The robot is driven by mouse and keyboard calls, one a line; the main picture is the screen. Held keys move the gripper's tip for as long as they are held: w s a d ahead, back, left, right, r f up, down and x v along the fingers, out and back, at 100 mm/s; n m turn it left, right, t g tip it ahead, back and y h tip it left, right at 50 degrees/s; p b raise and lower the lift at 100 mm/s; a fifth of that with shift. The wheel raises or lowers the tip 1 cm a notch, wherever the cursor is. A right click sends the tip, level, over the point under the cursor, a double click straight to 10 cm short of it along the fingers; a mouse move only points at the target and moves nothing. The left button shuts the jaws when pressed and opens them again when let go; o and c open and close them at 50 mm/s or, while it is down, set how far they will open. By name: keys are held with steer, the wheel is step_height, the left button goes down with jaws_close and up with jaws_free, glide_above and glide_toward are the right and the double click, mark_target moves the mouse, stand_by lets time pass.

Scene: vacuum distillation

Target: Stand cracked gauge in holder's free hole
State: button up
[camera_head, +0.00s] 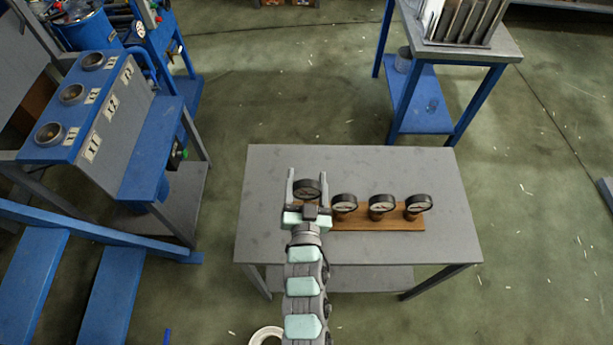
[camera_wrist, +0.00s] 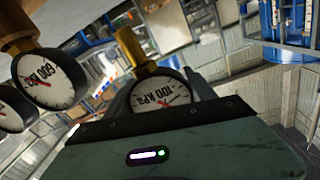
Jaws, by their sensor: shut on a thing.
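My gripper (camera_head: 308,178) is shut on a round black-rimmed gauge (camera_head: 307,190) at the left end of the row. In the wrist view this gauge (camera_wrist: 160,92) shows a white dial marked 100 kPa, a red needle and a brass stem. No crack can be made out. The wooden holder (camera_head: 350,222) lies on the grey table, with three similar gauges (camera_head: 345,203), (camera_head: 382,203), (camera_head: 417,203) standing on it. My gripper hides the holder's left end. I cannot tell whether the held gauge's stem is in a hole or above it.
The grey table (camera_head: 270,165) is bare behind and right of the holder. A blue and grey stand (camera_head: 130,110) with round sockets stands at left. A second blue-legged table (camera_head: 470,50) bears a rack at the upper right. A neighbouring gauge (camera_wrist: 48,80) reads 600 kPa, close beside the held one.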

steer(key=shift+f+b, duration=0.55)
steer(key=shift+f, duration=0.95)
steer(key=shift+f+b, duration=0.55)
steer(key=shift+f, duration=1.65)
stand_by(0.7)
steer(key=o, duration=1.6)
steer(key=shift+f, duration=0.1)
steer(key=s+p, duration=0.1)
steer(key=s, duration=0.9)
steer(key=shift+s, duration=0.4)
steer(key=shift+a+r, duration=0.1)
steer(key=shift+r, duration=0.1)
